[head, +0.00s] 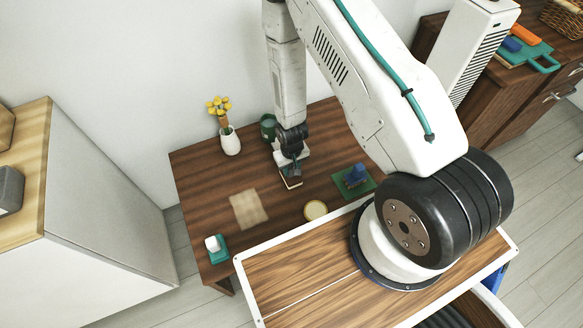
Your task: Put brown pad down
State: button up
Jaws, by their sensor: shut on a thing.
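My gripper (291,171) points down over the middle of the dark wooden table. It is shut on a small flat pad, the brown pad (292,184), which has a pale edge. The pad is just below the fingers and partly hidden by them. I cannot tell whether it touches the table (205,180) or hangs slightly above it.
A beige square mat (248,209) lies to the left, and a round yellowish disc (315,210) lies in front. A blue object (355,175) stands on a green mat to the right. A flower vase (229,140) and green cup (268,127) stand behind. A teal-and-white item (216,248) is at front left.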

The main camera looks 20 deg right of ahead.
jog(key=shift+f, duration=0.15)
jog(key=o, duration=1.1)
notch_tip(320, 180, up, 39)
jog(key=s+d, duration=0.2)
jog(key=s+d+r+t, duration=0.1)
jog(key=s+r, duration=1.6)
jog(key=s, duration=0.2)
jog(key=shift+s+r, duration=0.4)
